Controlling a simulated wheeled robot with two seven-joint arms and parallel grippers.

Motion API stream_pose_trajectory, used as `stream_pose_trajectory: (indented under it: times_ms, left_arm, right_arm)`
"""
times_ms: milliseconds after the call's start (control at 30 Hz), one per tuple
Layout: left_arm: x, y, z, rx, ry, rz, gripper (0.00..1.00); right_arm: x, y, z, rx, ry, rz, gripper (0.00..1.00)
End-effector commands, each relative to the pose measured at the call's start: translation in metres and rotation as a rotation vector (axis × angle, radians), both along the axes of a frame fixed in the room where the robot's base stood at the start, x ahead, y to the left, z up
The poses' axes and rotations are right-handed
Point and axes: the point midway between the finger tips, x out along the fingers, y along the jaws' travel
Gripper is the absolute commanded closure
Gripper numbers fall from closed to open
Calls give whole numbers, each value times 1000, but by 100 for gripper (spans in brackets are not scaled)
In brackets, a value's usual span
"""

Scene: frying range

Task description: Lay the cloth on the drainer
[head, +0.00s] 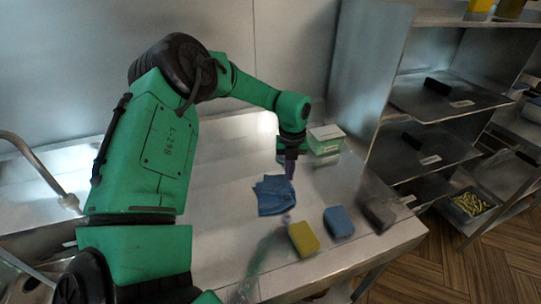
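A folded blue cloth (271,197) lies on the metal counter, its layers slightly askew. My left gripper (289,172) points down just beyond the cloth's far right corner. It is small and dark in this view, with a purple part at its tip. I cannot tell whether its fingers are open or whether they touch the cloth. The drainer cannot be clearly told apart from the rest of the metal worktop; my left arm covers much of the side by the sink. My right gripper is not in view.
A yellow sponge (303,239), a blue sponge (339,222) and a dark brown block (378,213) lie near the front edge. A green-and-white box (325,139) stands behind. A tap (42,168) and sink (22,279) are left. Metal shelving (440,97) stands right.

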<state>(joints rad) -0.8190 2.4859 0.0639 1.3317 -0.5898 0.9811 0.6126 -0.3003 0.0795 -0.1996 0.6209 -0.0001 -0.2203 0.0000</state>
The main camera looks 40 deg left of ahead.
Motion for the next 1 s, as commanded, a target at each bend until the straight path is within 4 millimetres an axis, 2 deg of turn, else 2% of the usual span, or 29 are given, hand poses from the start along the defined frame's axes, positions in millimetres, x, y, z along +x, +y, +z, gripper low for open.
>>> stream_pose_trajectory:
  times_ms: [33,67,367,433,700,1000]
  left_arm:
    - [0,0,11,0,0,0,100]
    - [0,0,13,0,1,0,100]
    - [-1,0,12,-1,2,0,100]
    - [0,0,17,0,1,0,100]
    - [-1,0,71,0,1,1,100]
    - [-1,0,104,0,1,1,100]
  right_arm:
    - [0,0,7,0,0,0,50]
    - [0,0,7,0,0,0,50]
    - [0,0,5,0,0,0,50]
    - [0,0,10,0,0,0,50]
    - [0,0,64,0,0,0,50]
    - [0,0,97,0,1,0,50]
